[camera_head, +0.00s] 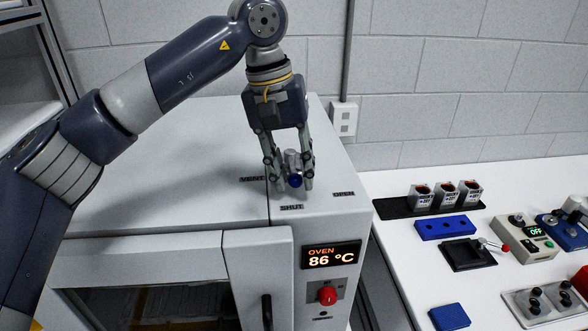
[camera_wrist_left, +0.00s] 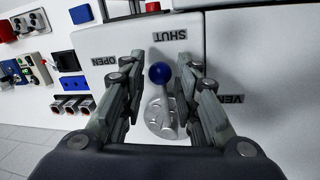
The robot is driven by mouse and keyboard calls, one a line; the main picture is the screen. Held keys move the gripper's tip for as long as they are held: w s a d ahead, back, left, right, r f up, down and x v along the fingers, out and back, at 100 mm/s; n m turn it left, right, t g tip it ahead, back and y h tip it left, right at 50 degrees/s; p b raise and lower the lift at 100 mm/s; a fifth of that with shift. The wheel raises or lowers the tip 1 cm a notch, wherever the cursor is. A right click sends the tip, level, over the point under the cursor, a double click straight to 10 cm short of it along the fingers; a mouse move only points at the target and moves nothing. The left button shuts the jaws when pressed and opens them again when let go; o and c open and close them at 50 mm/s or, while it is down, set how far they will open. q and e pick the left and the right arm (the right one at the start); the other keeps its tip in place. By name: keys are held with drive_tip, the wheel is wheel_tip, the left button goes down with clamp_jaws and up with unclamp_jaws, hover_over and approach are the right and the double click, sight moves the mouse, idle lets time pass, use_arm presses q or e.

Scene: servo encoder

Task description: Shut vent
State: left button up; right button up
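The vent control is a silver lever (camera_head: 292,160) with a blue ball tip (camera_head: 295,181) on top of the white oven (camera_head: 150,185). Its round metal base (camera_wrist_left: 160,118) shows in the wrist view, and the ball (camera_wrist_left: 160,74) points toward the SHUT label (camera_wrist_left: 170,36). The SHUT label (camera_head: 291,207) is in front of the ball in the head view. The OPEN label (camera_head: 343,194) is to the right and the VENT label (camera_head: 251,179) to the left. My left gripper (camera_head: 289,186) points down, open, with one finger on each side of the lever and visible gaps to the ball. My right gripper is not in view.
The oven display (camera_head: 331,256) reads 86 °C, above a red knob (camera_head: 327,295). A door handle (camera_head: 267,312) is at the front. On the right, a white table (camera_head: 400,262) holds blue blocks, a black joystick-like box (camera_head: 467,255) and several other devices.

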use_arm(q)
wheel_tip(320, 180, up, 12)
drive_tip(key=a, duration=0.2)
drive_tip(key=shift+a+f, duration=0.15)
drive_tip(key=shift+a, duration=0.1)
idle(0.4)
drive_tip(key=shift+f, duration=0.1)
